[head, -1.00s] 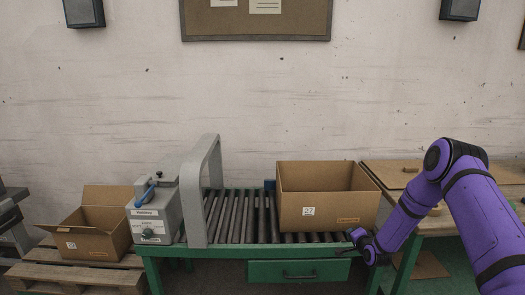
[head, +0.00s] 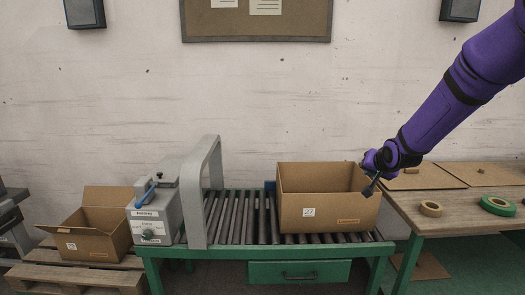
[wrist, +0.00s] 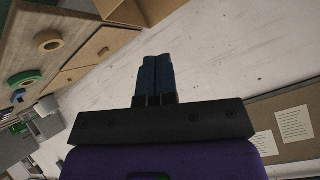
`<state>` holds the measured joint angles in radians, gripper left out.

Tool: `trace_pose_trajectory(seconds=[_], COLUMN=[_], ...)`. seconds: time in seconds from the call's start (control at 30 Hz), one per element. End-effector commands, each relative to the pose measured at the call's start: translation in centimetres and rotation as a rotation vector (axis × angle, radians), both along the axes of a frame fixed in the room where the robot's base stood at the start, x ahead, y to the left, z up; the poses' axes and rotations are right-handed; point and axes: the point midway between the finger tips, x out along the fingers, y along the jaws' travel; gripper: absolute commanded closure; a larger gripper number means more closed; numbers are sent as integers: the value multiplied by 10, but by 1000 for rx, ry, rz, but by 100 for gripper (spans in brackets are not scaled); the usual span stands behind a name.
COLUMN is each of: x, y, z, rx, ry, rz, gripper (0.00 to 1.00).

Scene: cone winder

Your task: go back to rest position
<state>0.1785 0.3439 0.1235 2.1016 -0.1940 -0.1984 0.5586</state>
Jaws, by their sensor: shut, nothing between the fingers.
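My gripper (head: 369,188) is in the head view at the right edge of the cardboard box (head: 327,211), in front of or above its right rim; I cannot tell the exact gap. In the wrist view my gripper (wrist: 155,58) has its two fingers together with nothing between them. The box stands open on the green roller conveyor (head: 230,222). My purple arm reaches in from the upper right.
A wooden table (head: 447,222) at the right holds a tan tape roll (head: 430,209), a green tape roll (head: 498,205) and flat cardboard. A grey machine (head: 155,212) and arch (head: 206,190) stand left on the conveyor. Another open box (head: 97,243) sits on a pallet.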

Motion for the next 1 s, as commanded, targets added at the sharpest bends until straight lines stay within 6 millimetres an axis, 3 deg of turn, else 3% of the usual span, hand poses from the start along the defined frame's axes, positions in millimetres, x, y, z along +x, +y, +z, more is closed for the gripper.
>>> trace_pose_trajectory(seconds=[0.03,0.2,0.5,0.7,1.0], x=[-13,-61,-158,-228,-337], y=[3,7,15,21,29], z=[18,59,114,137,151], rx=[-24,-95,-192,-236,-273], ry=[9,68,172,240,339], rz=[8,33,85,131,222], gripper=[100,100,100,100,100])
